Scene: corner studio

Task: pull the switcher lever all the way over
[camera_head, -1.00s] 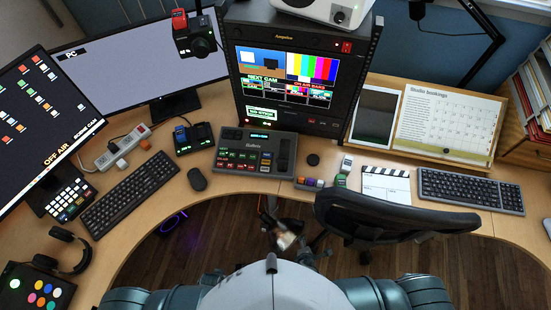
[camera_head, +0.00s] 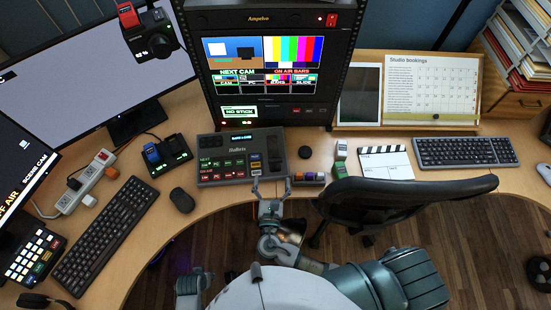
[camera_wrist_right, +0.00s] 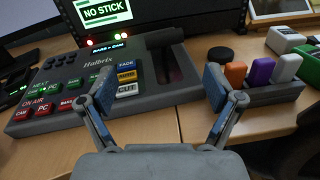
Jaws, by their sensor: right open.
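The switcher (camera_head: 222,174) is a dark grey panel with rows of red, green and white buttons, lying on the desk below the monitor rack. Its lever, a dark T-shaped handle (camera_wrist_right: 165,38), stands at the far end of a slot on the panel's right side in the right wrist view. My right gripper (camera_head: 270,181) is at the panel's front right edge. In the right wrist view the gripper (camera_wrist_right: 160,88) is open and empty, its fingers spread either side of the slot, nearer than the lever and apart from it. My left gripper is not in view.
A row of coloured blocks (camera_head: 309,178) and a black round knob (camera_head: 305,152) lie right of the switcher. A mouse (camera_head: 182,200) and keyboard (camera_head: 105,236) are left. The rack (camera_head: 262,20) stands behind. A chair back (camera_head: 410,198) is at the right.

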